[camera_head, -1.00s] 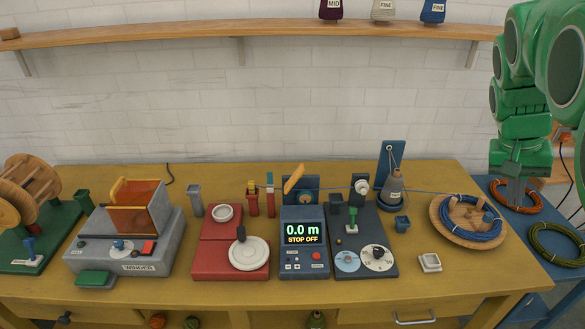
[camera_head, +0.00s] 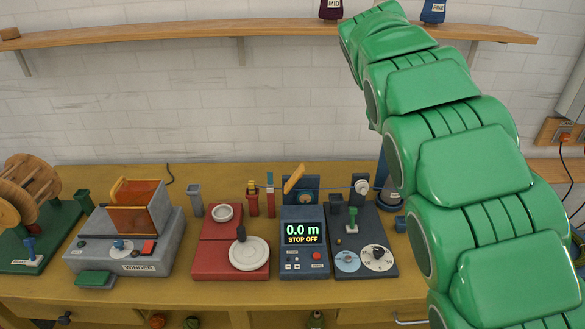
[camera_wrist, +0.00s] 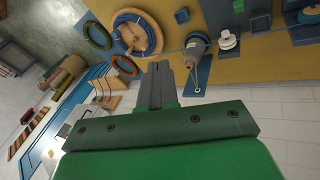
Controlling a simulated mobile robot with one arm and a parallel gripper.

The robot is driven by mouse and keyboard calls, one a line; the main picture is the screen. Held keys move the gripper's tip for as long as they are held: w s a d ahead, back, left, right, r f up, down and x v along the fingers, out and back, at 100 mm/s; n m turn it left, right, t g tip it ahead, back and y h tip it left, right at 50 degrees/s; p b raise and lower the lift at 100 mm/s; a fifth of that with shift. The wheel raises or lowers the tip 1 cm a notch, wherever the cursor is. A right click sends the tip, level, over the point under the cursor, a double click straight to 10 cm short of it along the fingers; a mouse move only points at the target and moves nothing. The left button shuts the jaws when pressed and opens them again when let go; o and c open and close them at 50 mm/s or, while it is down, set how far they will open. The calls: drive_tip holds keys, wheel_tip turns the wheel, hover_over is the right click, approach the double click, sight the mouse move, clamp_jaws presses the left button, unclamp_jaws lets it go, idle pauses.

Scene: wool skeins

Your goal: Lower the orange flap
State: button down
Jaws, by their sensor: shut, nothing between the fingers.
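On the grey winder (camera_head: 125,245) at the left of the bench, a see-through orange panel in an orange frame (camera_head: 135,207) stands upright. A slim yellow-orange flap (camera_head: 294,178) tilts up behind the grey meter (camera_head: 303,243), whose display reads 0.0 m and STOP OFF. I cannot tell which of the two the task means. My gripper (camera_wrist: 160,66) shows in the wrist view with its fingers together and empty, apart from both. In the head view my green arm reaches up at the right and its gripper end is not visible.
A red unit (camera_head: 230,245) with a white disc and a dark blue plate (camera_head: 360,265) with dials stand near the meter. A grey weight (camera_wrist: 186,58) and a wooden dish with blue yarn (camera_wrist: 138,33) show in the wrist view. A shelf (camera_head: 240,32) runs above.

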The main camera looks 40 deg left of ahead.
drive_tip(key=s+a+f+n+y, duration=0.1)
drive_tip(key=s+a+f, duration=0.1)
drive_tip(key=s+a, duration=0.3)
drive_tip(key=s+a+f+n+y, duration=0.1)
drive_tip(key=s+a, duration=0.5)
drive_tip(key=a, duration=0.8)
drive_tip(key=s+a+f+n+t+y, duration=0.1)
drive_tip(key=s+a+f, duration=0.2)
drive_tip(key=a, duration=0.6)
drive_tip(key=shift+s+a+f, duration=0.3)
drive_tip(key=shift+s+a, duration=0.1)
drive_tip(key=shift+s, duration=0.75)
drive_tip(key=shift+f, duration=0.1)
approach(297, 175)
wheel_tip(297, 175, down, 3)
drive_tip(key=a, duration=0.2)
drive_tip(key=shift+w+d+f, duration=0.5)
drive_tip(key=shift+w, duration=0.2)
drive_tip(key=shift+w+d+f, duration=0.45)
drive_tip(key=shift+w+d, duration=0.1)
drive_tip(key=shift+w, duration=0.15)
